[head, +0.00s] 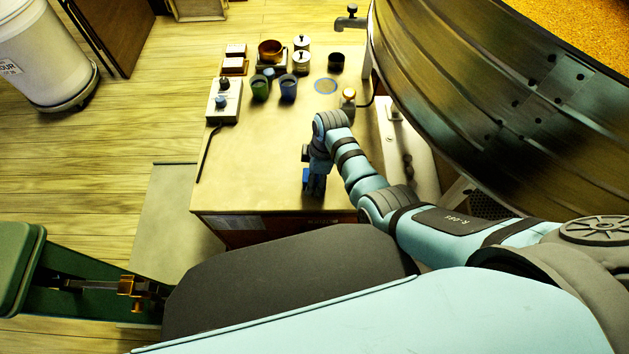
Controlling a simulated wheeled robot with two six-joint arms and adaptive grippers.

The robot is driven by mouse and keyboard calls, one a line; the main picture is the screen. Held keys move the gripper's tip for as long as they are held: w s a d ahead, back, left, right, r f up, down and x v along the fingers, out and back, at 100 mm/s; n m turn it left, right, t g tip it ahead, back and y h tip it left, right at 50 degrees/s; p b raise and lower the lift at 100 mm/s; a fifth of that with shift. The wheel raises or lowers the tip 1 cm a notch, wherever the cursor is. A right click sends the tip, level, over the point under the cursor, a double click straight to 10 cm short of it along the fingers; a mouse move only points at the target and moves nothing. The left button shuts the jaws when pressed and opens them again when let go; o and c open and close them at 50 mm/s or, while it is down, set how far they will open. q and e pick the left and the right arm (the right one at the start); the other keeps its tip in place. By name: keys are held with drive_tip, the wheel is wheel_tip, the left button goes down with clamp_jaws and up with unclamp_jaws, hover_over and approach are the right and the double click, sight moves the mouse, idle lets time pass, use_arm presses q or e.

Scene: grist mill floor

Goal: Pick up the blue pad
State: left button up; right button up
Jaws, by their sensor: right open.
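My right gripper (316,184) is over the front part of the tan worktop (250,160), pointing down, with its jaws open. A small blue patch (306,176) shows at its left side. It may be the blue pad or part of the gripper; I cannot tell which. The gripper and wrist hide the worktop right under them. No other blue pad shows clearly. A flat round disc with a blue rim (326,86) lies farther back on the worktop. My left gripper is not in view.
Green (260,88) and blue (288,87) cups, a brown bowl (270,49), lidded jars and a dark cup (336,62) stand at the back. A white box (224,101) is at the left edge. A large metal drum (480,100) borders the right. The worktop's front left is clear.

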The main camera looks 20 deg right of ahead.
drive_tip(key=c, duration=1.3)
drive_tip(key=shift+o, duration=0.2)
drive_tip(key=shift+w+r, duration=0.1)
wheel_tip(320, 180, up, 20)
drive_tip(key=p, duration=0.6)
